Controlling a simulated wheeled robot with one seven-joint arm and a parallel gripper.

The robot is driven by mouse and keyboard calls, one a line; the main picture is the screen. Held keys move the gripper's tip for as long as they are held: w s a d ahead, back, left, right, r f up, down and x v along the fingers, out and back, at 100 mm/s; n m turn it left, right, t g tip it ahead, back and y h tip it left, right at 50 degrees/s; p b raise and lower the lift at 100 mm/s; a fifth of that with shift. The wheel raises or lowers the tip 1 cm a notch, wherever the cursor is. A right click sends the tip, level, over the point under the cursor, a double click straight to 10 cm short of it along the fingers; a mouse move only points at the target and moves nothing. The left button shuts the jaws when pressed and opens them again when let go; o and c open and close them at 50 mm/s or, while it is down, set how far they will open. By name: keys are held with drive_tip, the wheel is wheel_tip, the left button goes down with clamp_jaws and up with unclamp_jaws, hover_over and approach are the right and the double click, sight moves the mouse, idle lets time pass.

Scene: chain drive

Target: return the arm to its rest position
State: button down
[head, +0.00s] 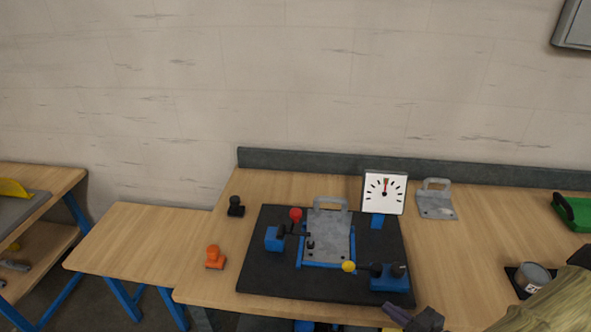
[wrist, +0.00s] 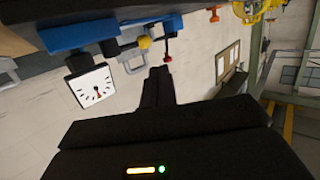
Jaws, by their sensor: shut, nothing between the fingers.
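My gripper (head: 416,318) shows at the bottom edge of the head view, low and to the right, in front of the black mat (head: 265,285). Most of my arm is outside that picture. In the wrist view, my gripper's dark fingers (wrist: 158,85) are together with nothing between them. The wrist view is rotated, with the bench at its top left. The fingers appear apart from the fixture and the wall.
On the mat, a grey plate (head: 328,238) sits in a blue fixture with a red knob (head: 295,214) and a yellow knob (head: 348,266). A white dial (head: 384,193) stands behind. Nearby are an orange part (head: 215,258), another plate (head: 437,204) and a grey cup (head: 533,276).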

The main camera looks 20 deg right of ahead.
drive_tip(key=w+g, duration=0.2)
drive_tip(key=w+f+g+h, duration=0.1)
drive_tip(key=w, duration=0.1)
drive_tip(key=w+g+h, duration=0.1)
drive_tip(key=w+g, duration=0.1)
drive_tip(key=w, duration=0.1)
drive_tip(key=shift+d+f+n+g, duration=0.2)
drive_tip(key=shift+d+n+g, duration=0.1)
drive_tip(key=w+r+g+h, duration=0.1)
drive_tip(key=w+a+r+g+h, duration=0.1)
drive_tip(key=w, duration=0.1)
drive_tip(key=shift+a+r+h, duration=0.1)
drive_tip(key=shift+h, duration=0.2)
drive_tip(key=s+a+r+m+g, duration=0.1)
drive_tip(key=a+r+m+g, duration=0.1)
drive_tip(key=a+r, duration=0.4)
drive_tip(key=s+a+r+m+g, duration=0.2)
drive_tip(key=a+r, duration=0.4)
drive_tip(key=a, duration=0.9)
drive_tip(key=shift+s+r+m+g+h, duration=0.2)
drive_tip(key=shift+s+m+g+h, duration=0.1)
drive_tip(key=shift+h, duration=0.1)
